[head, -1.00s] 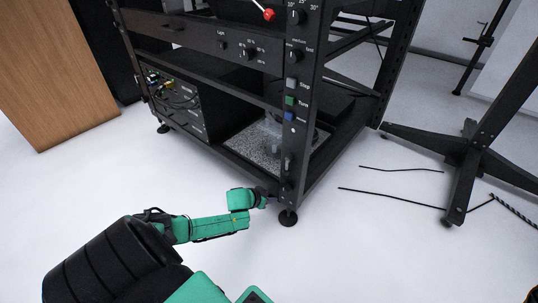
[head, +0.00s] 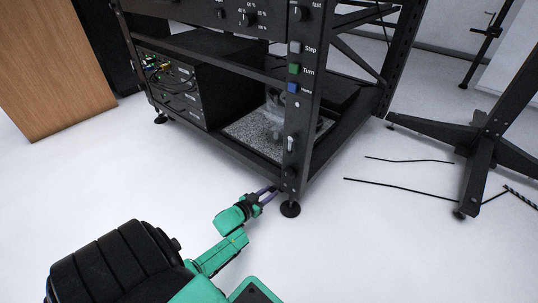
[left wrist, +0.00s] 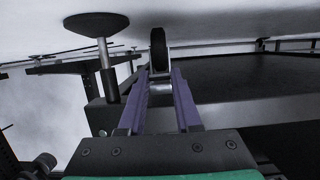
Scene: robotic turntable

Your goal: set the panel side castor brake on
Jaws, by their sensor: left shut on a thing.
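The black rack (head: 245,157) stands on the floor, with a round levelling foot (head: 290,208) under its near corner post. My left gripper (head: 273,192) is low by that corner, just left of the foot. In the left wrist view, its purple fingers (left wrist: 162,74) are shut on the grey metal part of the castor (left wrist: 160,84), with the black wheel (left wrist: 158,48) just beyond the fingertips. The brake lever cannot be made out clearly. The castor is hidden in the head view. My right gripper is not in view.
The levelling foot (left wrist: 97,25) shows beside the fingers in the left wrist view. A black stand (head: 480,150) with spread legs and dark cables (head: 400,188) are on the floor at right. A wooden panel (head: 50,60) is at left. The floor in front is clear.

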